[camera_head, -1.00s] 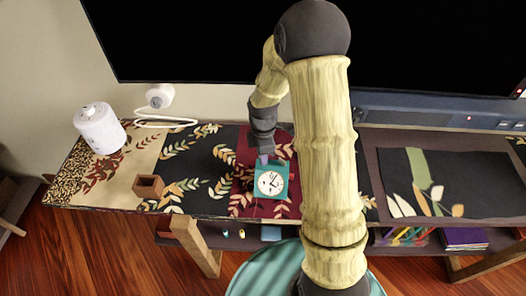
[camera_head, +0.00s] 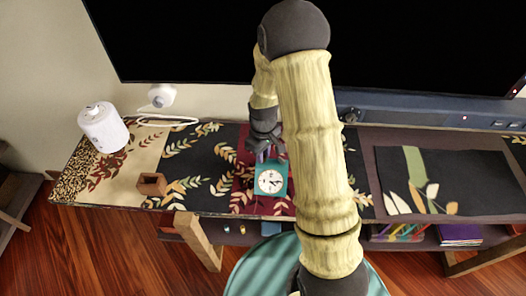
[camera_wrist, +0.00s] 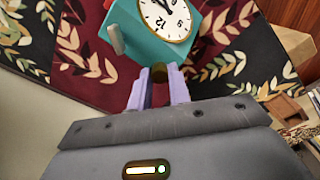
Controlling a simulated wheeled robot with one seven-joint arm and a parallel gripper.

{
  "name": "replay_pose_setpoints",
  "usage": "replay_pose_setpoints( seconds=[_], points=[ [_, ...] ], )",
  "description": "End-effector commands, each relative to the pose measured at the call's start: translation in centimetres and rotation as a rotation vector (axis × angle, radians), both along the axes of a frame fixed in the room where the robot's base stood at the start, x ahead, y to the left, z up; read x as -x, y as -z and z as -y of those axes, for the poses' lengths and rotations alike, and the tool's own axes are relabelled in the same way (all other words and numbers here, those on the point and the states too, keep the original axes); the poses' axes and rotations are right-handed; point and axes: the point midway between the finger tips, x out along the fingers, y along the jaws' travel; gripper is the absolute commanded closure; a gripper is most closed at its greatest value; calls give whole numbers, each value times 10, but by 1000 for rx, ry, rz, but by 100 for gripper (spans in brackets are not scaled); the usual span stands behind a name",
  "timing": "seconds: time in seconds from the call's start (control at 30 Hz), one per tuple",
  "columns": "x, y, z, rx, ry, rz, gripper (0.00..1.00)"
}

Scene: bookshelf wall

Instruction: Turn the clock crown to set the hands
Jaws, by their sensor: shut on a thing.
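The clock (camera_head: 260,189) is a teal box with a round white face and black hands. It stands on the dark red part of the patterned table top. In the wrist view the clock (camera_wrist: 147,45) fills the top centre, its face partly cut off by the frame's edge. A small brown crown (camera_wrist: 159,72) sits at the side of the clock facing me. My gripper's pale purple fingers (camera_wrist: 159,88) are shut on the crown. In the head view my gripper (camera_head: 263,156) is just behind the clock, and the crown is hidden.
A small brown open box (camera_head: 152,184) and a white cylinder (camera_head: 103,127) stand to the left on the table. A white round device with a cable (camera_head: 162,95) lies by the wall. A large black screen (camera_head: 190,40) rises behind. My arm hides the table right of the clock.

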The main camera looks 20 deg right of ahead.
Motion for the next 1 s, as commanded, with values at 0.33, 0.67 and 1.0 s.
replay_pose_setpoints(
  seconds=[0.33, 0.67, 1.0],
  points=[
    [1, -1, -1, 0, 325, -5, 100],
    [2, -1, -1, 2, 639, -5, 100],
    [1, -1, -1, 2, 963, -5, 100]
  ],
)
